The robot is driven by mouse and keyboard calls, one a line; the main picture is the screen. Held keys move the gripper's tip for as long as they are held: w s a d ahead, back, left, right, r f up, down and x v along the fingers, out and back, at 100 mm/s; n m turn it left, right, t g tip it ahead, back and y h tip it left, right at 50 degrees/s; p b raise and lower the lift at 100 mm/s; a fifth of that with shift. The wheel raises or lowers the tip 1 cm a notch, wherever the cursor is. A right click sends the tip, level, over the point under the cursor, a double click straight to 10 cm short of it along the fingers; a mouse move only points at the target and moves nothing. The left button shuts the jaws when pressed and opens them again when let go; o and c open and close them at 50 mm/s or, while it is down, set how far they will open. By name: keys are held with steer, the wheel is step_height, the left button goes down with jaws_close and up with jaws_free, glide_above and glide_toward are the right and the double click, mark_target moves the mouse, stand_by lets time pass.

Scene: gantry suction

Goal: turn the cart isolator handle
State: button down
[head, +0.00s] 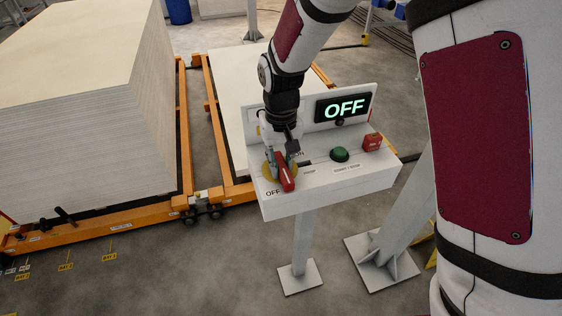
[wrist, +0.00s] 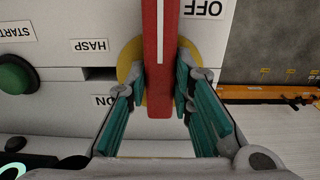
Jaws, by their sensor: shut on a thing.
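The red isolator handle (head: 286,178) sits on a yellow round plate on the white control box. In the head view its free end points toward the near edge, by the OFF label. In the wrist view the handle (wrist: 160,60) has a white line along it, and the yellow plate (wrist: 130,64) shows behind it. My gripper (head: 281,158) reaches down from above. In the wrist view the teal finger pads of my gripper (wrist: 166,90) close on both sides of the handle. The display (head: 344,108) reads OFF in green.
Pale stacked boards (head: 150,110) on orange rails stand to the left.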

steer(key=n, duration=0.2)
steer(key=n+b, duration=0.1)
steer(key=n, duration=0.1)
steer(key=shift+w+d, duration=0.15)
steer(key=shift+d, duration=0.05)
steer(key=n, duration=0.4)
steer(key=shift+w+d+n+b, duration=0.15)
steer(key=shift+n+b, duration=0.15)
steer(key=shift+n, duration=0.1)
steer(key=n, duration=0.4)
steer(key=shift+w, duration=0.2)
steer(key=shift+w+n, duration=0.2)
steer(key=shift+n, duration=2.3)
steer(key=c, duration=1.4)
jaws_free()
steer(key=shift+r, duration=0.1)
